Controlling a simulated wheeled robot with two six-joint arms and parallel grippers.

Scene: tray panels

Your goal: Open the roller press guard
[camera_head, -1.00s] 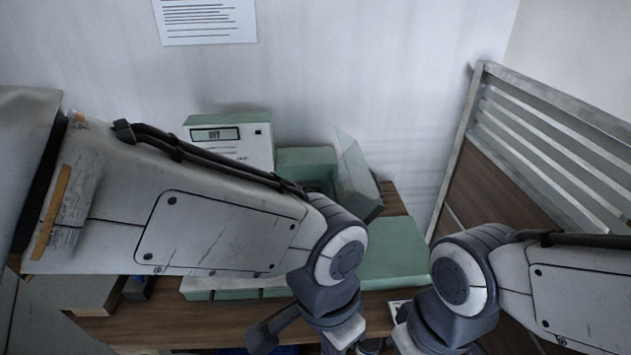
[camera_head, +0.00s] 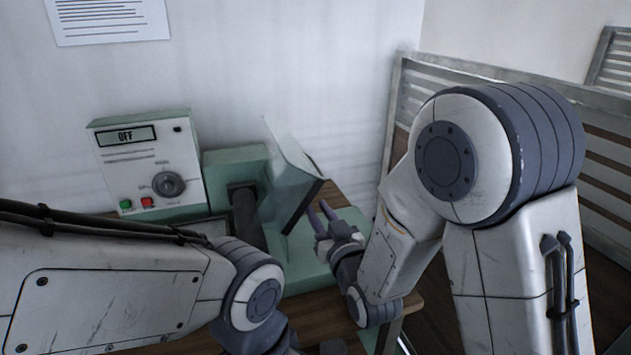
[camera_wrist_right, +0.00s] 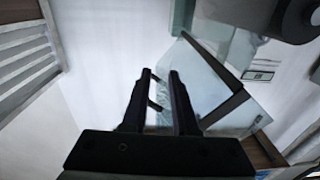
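The roller press (camera_head: 221,165) is a green housing with a dark roller (camera_head: 247,215) in front. Its guard (camera_head: 290,170), a clear panel with a dark lower edge, stands tilted up at the press's right side. The guard also shows in the right wrist view (camera_wrist_right: 207,85), beyond and right of the fingers. My right gripper (camera_head: 320,210) is open and empty, close to the guard's dark edge; I cannot tell whether it touches. Its two fingers show apart in the right wrist view (camera_wrist_right: 160,75). My left gripper is mostly cut off at the bottom of the head view.
A control box (camera_head: 150,165) with an OFF display, a knob and green and red buttons stands left of the press. A slatted partition (camera_head: 480,75) is on the right. A wooden table (camera_head: 325,310) carries the press. A paper sheet (camera_head: 108,18) hangs on the wall.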

